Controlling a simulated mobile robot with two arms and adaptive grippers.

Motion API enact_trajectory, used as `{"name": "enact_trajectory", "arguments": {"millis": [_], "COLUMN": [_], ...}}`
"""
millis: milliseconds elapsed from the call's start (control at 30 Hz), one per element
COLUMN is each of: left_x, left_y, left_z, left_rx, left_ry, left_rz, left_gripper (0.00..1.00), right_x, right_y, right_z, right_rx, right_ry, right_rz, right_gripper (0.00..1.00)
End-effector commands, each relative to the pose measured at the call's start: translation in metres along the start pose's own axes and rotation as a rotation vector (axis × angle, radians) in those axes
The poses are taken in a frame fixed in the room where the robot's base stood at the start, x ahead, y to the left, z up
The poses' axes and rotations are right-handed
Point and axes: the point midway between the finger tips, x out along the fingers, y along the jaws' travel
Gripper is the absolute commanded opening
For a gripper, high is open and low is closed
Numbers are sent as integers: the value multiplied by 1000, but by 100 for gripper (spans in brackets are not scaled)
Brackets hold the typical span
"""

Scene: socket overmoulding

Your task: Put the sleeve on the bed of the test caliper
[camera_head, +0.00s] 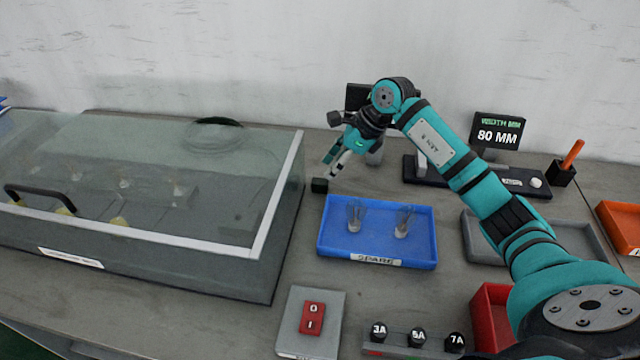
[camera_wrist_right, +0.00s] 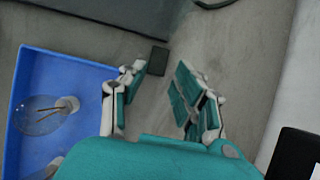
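My right gripper (camera_head: 332,172) reaches over the counter behind the blue SPARE tray (camera_head: 375,248). In the right wrist view its fingers (camera_wrist_right: 160,88) are apart with nothing between them. A small dark block (camera_head: 319,185) is near the fingertips, also seen in the wrist view (camera_wrist_right: 158,60); I cannot tell whether they touch. The test caliper's dark bed (camera_head: 445,176) lies behind my right arm, partly hidden. Its display (camera_head: 497,131) reads 80 MM. My left gripper is out of view.
A glass-lidded case (camera_head: 190,265) fills the left. A switch box (camera_head: 312,325) and several labelled knobs (camera_head: 417,338) are at the front. A grey tray (camera_head: 472,235) and red tray (camera_head: 488,305) are partly behind my arm. An orange-handled tool (camera_head: 572,153) stands right of the caliper.

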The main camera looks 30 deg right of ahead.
Motion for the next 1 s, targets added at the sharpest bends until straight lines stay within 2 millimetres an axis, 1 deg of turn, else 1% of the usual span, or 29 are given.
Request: {"name": "enact_trajectory", "arguments": {"millis": [167,300,400,500,700,767,900,967,1000], "left_x": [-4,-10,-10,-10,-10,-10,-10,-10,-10], "left_y": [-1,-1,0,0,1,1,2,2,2], "left_z": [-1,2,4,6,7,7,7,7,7], "left_rx": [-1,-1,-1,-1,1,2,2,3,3], "left_ry": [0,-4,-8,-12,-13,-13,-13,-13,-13], "left_rz": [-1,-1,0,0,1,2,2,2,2], "left_gripper": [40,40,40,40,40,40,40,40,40], "right_x": [14,36,48,54,54,54,54,54,54], "right_y": [2,3,2,2,2,2,2,2,2], "right_z": [0,0,-1,-1,-2,-1,-1,-1,-1], "right_rx": [1,1,2,-1,-1,-1,-1,-1,-1], "right_ry": [-1,-1,-1,-1,0,0,0,0,-1], "right_rz": [4,5,2,1,0,0,0,0,0], "right_gripper": [31,31,31,31,31,24,6,0,0]}}
